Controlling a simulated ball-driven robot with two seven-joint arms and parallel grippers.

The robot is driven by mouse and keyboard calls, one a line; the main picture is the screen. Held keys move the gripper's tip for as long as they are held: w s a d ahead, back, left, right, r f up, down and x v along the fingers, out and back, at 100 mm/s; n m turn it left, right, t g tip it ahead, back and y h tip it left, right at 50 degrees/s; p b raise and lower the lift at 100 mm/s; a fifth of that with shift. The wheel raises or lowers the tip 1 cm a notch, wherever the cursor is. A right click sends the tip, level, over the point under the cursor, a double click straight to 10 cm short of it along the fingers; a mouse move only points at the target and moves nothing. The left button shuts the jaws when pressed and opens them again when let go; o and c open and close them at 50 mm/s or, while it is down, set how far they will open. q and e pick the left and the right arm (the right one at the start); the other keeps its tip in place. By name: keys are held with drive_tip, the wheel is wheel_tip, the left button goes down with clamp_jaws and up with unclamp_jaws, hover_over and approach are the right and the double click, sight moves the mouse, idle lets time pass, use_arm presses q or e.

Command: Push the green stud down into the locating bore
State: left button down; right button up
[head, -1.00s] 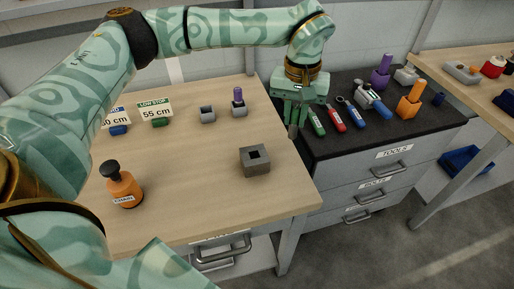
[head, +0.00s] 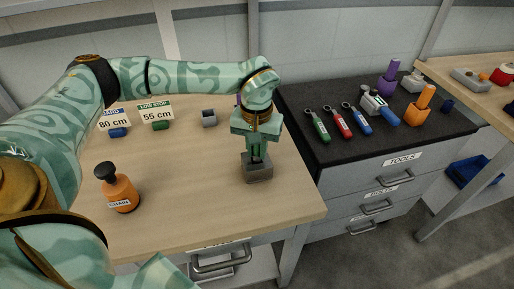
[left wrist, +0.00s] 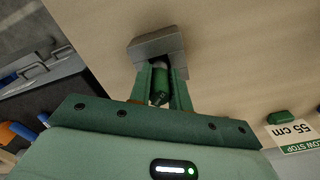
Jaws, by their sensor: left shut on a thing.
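The grey block with the locating bore (head: 258,174) stands on the wooden bench, and it also shows in the left wrist view (left wrist: 150,46). My left gripper (head: 256,157) points down over the block, its fingertips close to the block's top. In the left wrist view the green stud (left wrist: 159,82) is between the two fingers, which are shut on it. The stud's far end is at the block. The bore's mouth is hidden, so I cannot tell how deep the stud sits. My right gripper is not in view.
An orange bottle (head: 119,190) stands at the bench's left. Small sign holders, including a green-based LOW STOP 55 cm sign (head: 156,115), and a small grey socket block (head: 209,118) stand behind. A dark tool cabinet (head: 340,150) with several tools is to the right.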

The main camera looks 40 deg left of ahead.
use_arm(q)
drive_tip(key=shift+f, duration=0.55)
drive_tip(key=c, duration=1.3)
unclamp_jaws()
drive_tip(key=shift+r, duration=0.3)
wheel_tip(320, 180, up, 13)
drive_tip(key=p, duration=0.3)
drive_tip(key=shift+f, duration=0.15)
drive_tip(key=shift+s+f, duration=0.1)
